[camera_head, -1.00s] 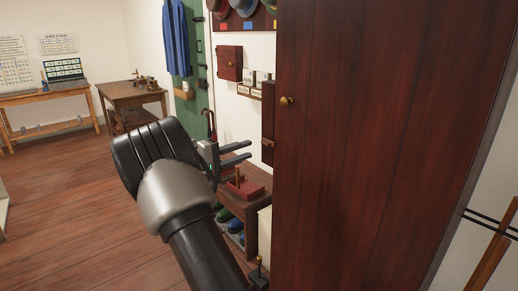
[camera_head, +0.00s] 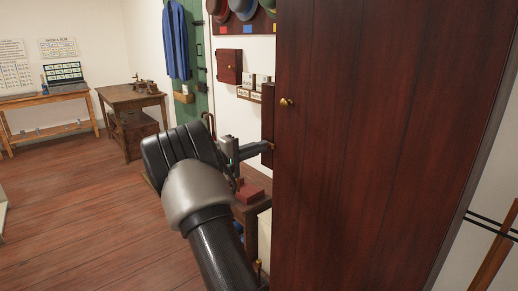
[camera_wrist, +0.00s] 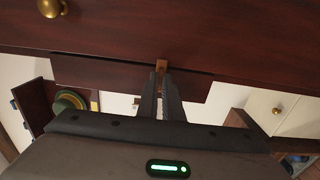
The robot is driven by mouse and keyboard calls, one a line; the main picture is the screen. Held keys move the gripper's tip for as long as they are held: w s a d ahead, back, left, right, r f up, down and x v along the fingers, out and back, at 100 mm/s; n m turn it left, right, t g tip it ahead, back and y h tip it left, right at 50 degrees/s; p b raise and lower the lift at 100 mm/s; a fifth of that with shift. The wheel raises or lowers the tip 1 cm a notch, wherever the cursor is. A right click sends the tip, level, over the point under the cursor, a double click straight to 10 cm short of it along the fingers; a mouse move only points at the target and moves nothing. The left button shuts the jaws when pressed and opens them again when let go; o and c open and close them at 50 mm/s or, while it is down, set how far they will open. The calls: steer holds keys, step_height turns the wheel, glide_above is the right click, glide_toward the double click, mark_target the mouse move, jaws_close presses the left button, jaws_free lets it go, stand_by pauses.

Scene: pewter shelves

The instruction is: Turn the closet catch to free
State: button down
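The closet (camera_head: 380,140) is a tall dark red-brown wooden front with a round brass knob (camera_head: 286,103). Its catch (camera_wrist: 161,65) is a small light-brown wooden piece at the edge of the closet front, below the knob. In the head view only a bit of the catch (camera_head: 271,146) shows beyond my fingertips. My gripper (camera_head: 264,148) reaches in from the left at the catch's height. In the wrist view the two fingers (camera_wrist: 160,76) are close together, one on each side of the catch, and appear shut on it. The fingertips partly hide the catch.
A small red-brown wall cabinet (camera_head: 228,66) and a shelf with small boxes (camera_head: 250,93) are on the wall behind. Open wooden floor (camera_head: 85,200) lies to the left.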

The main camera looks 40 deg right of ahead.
steer(key=shift+r+n+p, duration=0.1)
steer(key=shift+n+p, duration=0.35)
steer(key=shift+n, duration=0.05)
steer(key=shift+n+p, duration=6.75)
steer(key=shift+n, duration=1.65)
steer(key=c, duration=1.9)
jaws_free()
